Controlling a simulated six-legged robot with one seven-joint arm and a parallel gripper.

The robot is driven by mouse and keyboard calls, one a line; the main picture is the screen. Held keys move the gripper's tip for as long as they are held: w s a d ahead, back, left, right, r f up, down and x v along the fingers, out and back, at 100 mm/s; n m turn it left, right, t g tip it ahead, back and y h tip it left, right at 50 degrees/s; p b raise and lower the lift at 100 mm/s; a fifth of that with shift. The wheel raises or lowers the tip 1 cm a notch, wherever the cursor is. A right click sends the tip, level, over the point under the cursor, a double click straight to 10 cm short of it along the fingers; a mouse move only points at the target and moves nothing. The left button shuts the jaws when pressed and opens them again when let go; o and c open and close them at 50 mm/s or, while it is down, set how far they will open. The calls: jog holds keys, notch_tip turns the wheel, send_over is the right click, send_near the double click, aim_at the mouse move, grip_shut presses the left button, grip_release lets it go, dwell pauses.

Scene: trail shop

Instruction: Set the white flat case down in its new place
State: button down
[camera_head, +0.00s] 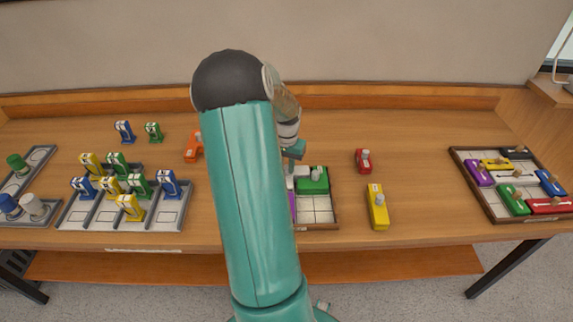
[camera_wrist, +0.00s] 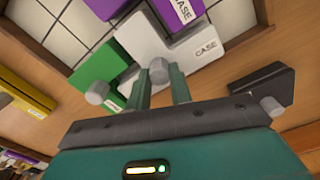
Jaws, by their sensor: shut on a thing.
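The white flat case (camera_wrist: 150,42), labelled CASE, has a grey knob (camera_wrist: 158,72) between my two fingers. My gripper (camera_wrist: 160,88) is shut on this knob. In the head view a small part of the white case (camera_head: 301,171) shows below my gripper (camera_head: 293,154), at the back of a wood-rimmed tray (camera_head: 318,228) with a pale grid floor. The case lies between a green case (camera_head: 313,183) and a purple case (camera_wrist: 186,14). I cannot tell whether it rests on the tray floor or hangs just above. My arm hides the tray's left part.
A dark block (camera_wrist: 262,82) with a grey knob is close beside my gripper in the wrist view. A red block (camera_head: 363,161) and a yellow case (camera_head: 377,208) stand right of the tray. A filled tray (camera_head: 473,186) is far right. Grey holders (camera_head: 75,213) stand left.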

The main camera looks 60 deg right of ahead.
aim_at(287, 166)
jog(key=shift+f, duration=0.2)
jog(key=c, duration=1.3)
grip_release()
jog(key=shift+o, duration=0.2)
jog(key=shift+r, duration=0.1)
notch_tip(287, 166, up, 12)
jog(key=shift+r, duration=0.1)
